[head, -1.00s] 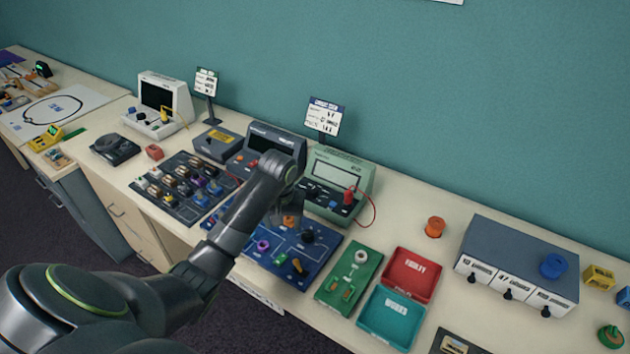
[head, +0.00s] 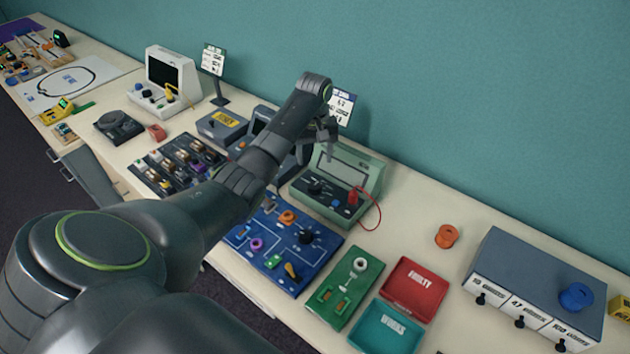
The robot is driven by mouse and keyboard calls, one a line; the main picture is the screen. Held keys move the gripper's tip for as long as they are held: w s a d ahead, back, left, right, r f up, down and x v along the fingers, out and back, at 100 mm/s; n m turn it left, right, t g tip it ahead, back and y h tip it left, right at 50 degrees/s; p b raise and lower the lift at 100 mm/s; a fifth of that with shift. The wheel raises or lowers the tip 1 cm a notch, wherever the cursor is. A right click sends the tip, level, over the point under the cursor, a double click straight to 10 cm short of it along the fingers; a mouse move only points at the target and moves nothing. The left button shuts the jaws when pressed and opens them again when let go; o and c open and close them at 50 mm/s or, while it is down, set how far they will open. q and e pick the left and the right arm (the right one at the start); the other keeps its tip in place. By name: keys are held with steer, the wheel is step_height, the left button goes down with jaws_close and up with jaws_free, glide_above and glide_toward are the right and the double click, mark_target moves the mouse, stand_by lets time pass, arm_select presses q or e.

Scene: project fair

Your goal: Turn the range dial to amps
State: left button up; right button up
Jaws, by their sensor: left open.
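A pale green meter (head: 358,172) stands at the back of the bench, with a blank-looking display (head: 345,172). Its black range dial (head: 314,187) is low on the left of the front face; its pointer and markings are too small to read. A red plug (head: 353,196) with a red lead is at the right of the face. My left gripper (head: 327,153) is open and empty, above the dial and overlapping the meter's top left corner in the picture. It appears clear of the dial. My right gripper is out of view.
A blue circuit board (head: 290,262) with its own black knob (head: 306,237) lies in front of the meter. A green board (head: 345,290), a red tray (head: 412,288) and a teal tray (head: 386,328) lie to its right. My left arm hides part of a dark grey instrument (head: 262,118).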

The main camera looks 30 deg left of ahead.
arm_select(q)
glide_above(315, 185)
step_height(315, 185, down, 6)
steer(key=shift+s+r+p, duration=0.1)
steer(key=shift+r+p, duration=0.05)
steer(key=shift+p, duration=0.25)
step_height(315, 185, down, 3)
steer(key=shift+f, duration=0.8)
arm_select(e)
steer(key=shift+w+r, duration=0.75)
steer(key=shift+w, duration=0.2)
arm_select(q)
steer(key=c, duration=1)
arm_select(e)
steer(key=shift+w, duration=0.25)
